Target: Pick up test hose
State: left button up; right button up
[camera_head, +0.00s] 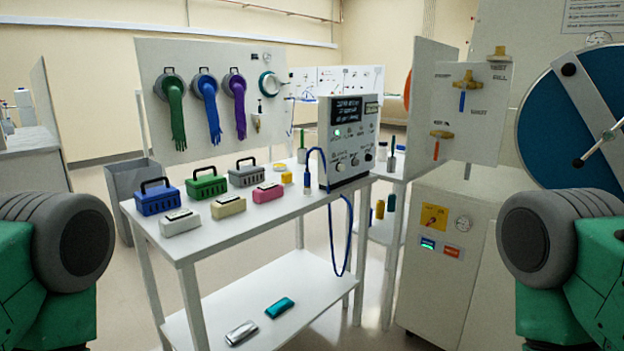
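A thin blue hose (331,226), which looks like the test hose, is at the grey tester box (349,140) on the right end of the white table. One part arches from a small white and blue fitting (307,180) standing on the tabletop in front of the box. Another part hangs in a loop below the table edge, down towards the lower shelf. Where its far end joins is hard to make out. Neither of my grippers shows; only green and grey parts of my arms are at the left and right edges.
A silver case (241,332) and a teal case (280,307) lie on the lower shelf. A grey cabinet (440,285) stands to the right.

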aim_at(307, 174)
jog(key=i+l, duration=0.8)
jog(key=i, duration=0.15)
jog(key=k+l+z, duration=0.05)
